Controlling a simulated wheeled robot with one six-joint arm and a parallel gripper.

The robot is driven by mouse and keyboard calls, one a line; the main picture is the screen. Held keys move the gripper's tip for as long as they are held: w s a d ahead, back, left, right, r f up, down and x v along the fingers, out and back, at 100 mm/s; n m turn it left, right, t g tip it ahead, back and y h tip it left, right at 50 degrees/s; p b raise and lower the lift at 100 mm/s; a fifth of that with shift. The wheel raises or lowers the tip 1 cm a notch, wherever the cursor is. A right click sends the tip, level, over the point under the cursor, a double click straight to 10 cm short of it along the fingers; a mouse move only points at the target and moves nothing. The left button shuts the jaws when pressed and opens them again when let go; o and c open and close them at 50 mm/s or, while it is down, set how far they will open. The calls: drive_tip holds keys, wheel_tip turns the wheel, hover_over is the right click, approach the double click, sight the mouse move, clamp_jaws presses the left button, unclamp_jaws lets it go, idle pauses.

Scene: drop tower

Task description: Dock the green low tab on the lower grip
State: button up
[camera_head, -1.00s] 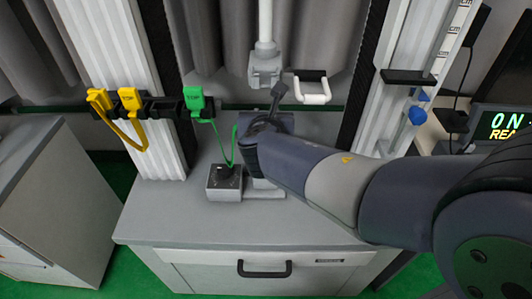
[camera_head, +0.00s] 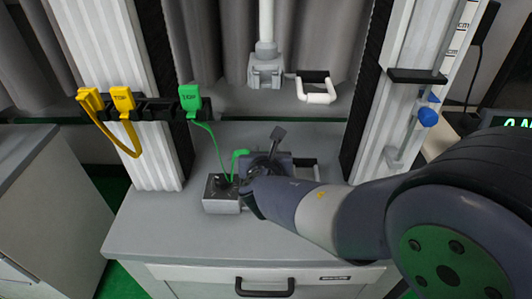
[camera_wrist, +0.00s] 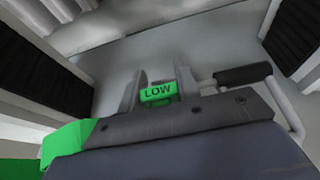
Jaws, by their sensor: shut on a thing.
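In the wrist view the green tab marked LOW (camera_wrist: 158,93) sits between two upright grey pieces, just beyond the dark body of my gripper. My gripper (camera_head: 268,163) is shut on the tab, low over the bench top in the head view. In the wrist view a black handle bar (camera_wrist: 243,74) is right of the tab. I cannot tell whether tab and grip touch.
The grey control box (camera_head: 221,193) stands close left of my gripper. The upper grip (camera_head: 265,72) hangs above. A green TOP tab (camera_head: 190,98) and yellow tabs (camera_head: 122,98) sit on the rack at left. Columns stand on both sides; the bench front is clear.

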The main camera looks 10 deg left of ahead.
drive_tip(key=shift+f, duration=0.1)
drive_tip(key=shift+f+b, duration=0.15)
drive_tip(key=shift+b, duration=0.15)
drive_tip(key=o, duration=1)
drive_tip(key=shift+c, duration=0.2)
drive_tip(key=shift+r+p, duration=0.3)
drive_tip(key=shift+s+r, duration=0.2)
drive_tip(key=shift+s, duration=0.1)
drive_tip(key=p+v, duration=0.3)
drive_tip(key=v, duration=0.8)
drive_tip(key=shift+s, duration=0.2)
